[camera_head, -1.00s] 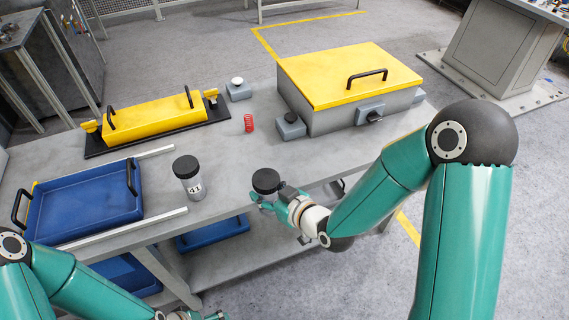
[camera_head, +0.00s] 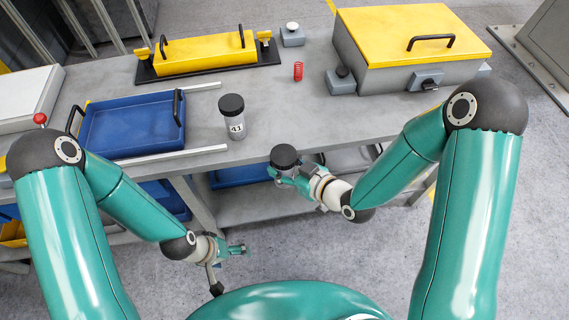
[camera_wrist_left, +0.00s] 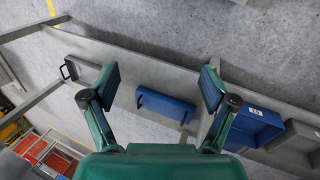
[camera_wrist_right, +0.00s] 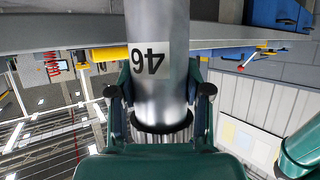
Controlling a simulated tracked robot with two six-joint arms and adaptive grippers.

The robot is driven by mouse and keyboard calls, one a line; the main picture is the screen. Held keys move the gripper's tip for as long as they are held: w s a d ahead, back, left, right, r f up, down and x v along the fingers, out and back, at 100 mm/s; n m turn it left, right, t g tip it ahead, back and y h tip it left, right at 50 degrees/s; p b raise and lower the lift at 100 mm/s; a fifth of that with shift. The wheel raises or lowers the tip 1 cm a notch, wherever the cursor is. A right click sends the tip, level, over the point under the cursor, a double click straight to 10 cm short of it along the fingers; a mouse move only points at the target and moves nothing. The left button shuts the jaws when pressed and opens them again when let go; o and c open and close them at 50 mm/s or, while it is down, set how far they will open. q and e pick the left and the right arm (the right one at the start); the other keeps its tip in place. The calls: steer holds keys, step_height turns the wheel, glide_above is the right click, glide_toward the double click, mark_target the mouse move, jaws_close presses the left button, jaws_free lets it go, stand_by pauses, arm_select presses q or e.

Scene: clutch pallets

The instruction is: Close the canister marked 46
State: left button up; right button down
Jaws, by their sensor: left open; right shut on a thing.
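The canister marked 46 (camera_wrist_right: 165,25) fills the middle of the right wrist view, a metal cylinder with a white label, its number upside down there. A dark ring shows near its gripped end. My right gripper (camera_wrist_right: 160,108) is shut on it; in the head view this gripper (camera_head: 279,173) is in front of the bench edge, with a black round top (camera_head: 284,155) above it. I cannot tell whether that top is a lid. My left gripper (camera_head: 229,264) is open and empty, low in front of the bench; its spread fingers (camera_wrist_left: 160,88) show in the left wrist view.
A canister marked 41 (camera_head: 232,118) with a black top stands on the bench (camera_head: 270,115). A blue tray (camera_head: 130,128), a red spring (camera_head: 298,71), a yellow-lidded box (camera_head: 375,72) and a yellow cover with handles (camera_head: 205,53) are around it. Bench room right of canister 41 is clear.

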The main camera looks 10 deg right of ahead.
arm_select(q)
steer(key=w+d+r+n+g, duration=0.15)
steer(key=w+d+r, duration=0.25)
steer(key=w, duration=0.4)
step_height(320, 180, up, 28)
steer(key=n+y, duration=0.4)
steer(key=n, duration=0.2)
glide_above(284, 154)
steer(key=shift+f+t, duration=0.2)
steer(key=shift+t, duration=0.25)
steer(key=shift+f, duration=0.1)
steer(key=shift+f, duration=4)
